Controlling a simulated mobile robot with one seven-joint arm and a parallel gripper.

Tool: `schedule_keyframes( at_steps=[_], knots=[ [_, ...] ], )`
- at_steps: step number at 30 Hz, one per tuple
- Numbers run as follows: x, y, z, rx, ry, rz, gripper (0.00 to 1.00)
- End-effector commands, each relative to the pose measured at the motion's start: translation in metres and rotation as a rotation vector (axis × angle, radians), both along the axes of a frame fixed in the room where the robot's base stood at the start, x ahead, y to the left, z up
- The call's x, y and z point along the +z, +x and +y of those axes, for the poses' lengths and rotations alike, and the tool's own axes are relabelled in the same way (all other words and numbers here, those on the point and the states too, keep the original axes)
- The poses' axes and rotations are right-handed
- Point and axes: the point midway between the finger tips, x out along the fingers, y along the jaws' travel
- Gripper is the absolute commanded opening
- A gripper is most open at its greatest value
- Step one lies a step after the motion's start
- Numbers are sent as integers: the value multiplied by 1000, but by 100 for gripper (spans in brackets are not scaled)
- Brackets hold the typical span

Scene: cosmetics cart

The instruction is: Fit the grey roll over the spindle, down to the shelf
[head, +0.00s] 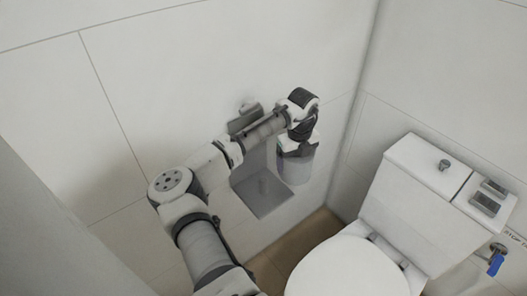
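The grey roll (296,170) hangs upright under my gripper (298,148), with no support visible beneath it. My gripper points down and appears shut on the roll's upper part; its fingertips are hard to make out. The grey shelf (262,196) sticks out from the wall just left of and below the roll. The roll is to the right of the shelf's middle in the picture; I cannot tell the exact gap. The spindle is not distinguishable; my arm covers part of the holder.
A grey wall fitting (243,119) sits above the shelf, partly behind my arm. A white toilet (350,268) with its cistern (410,195) stands to the right. A blue-tagged valve (495,262) is at the far right. Tiled walls close in behind.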

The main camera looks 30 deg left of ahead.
Motion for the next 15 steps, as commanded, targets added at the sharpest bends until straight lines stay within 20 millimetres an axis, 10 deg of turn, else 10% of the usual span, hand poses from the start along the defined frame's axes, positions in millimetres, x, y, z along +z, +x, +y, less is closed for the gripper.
schedule_keyframes(
  at_steps=[6, 15],
  knots=[
    [39, -48, 55, -299, 6, 2, 60],
    [52, -68, 71, -417, -2, -1, 60]
  ],
)
